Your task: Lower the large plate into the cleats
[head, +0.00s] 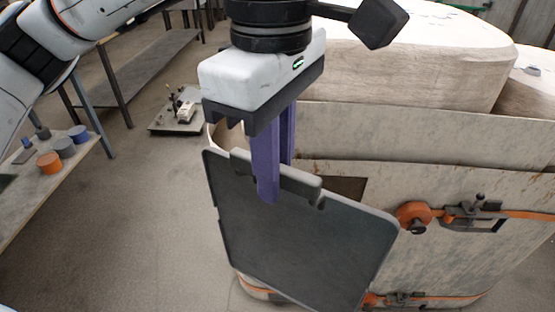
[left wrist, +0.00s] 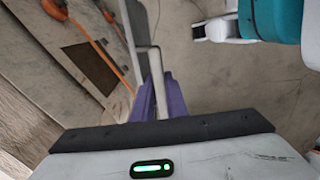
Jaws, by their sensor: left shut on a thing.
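The large plate (head: 290,235) is a dark grey slab with raised edges and a handle bar along its top. It hangs tilted in the head view, in front of a pale panelled body. My left gripper (head: 275,185) has purple fingers shut on the plate's top bar, one in front and one behind. In the left wrist view the plate (left wrist: 138,25) shows nearly edge-on between the purple fingers (left wrist: 154,92). Orange fittings, possibly the cleats, show by the plate's lower edge (head: 372,299); whether the plate touches them is unclear. My right gripper is not seen.
The pale panelled body (head: 345,135) fills the right side, with an orange strap and a dark clamp (head: 470,211). A bench with several small cylinders (head: 50,163) stands at the left. Open floor (head: 140,235) lies left of the plate.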

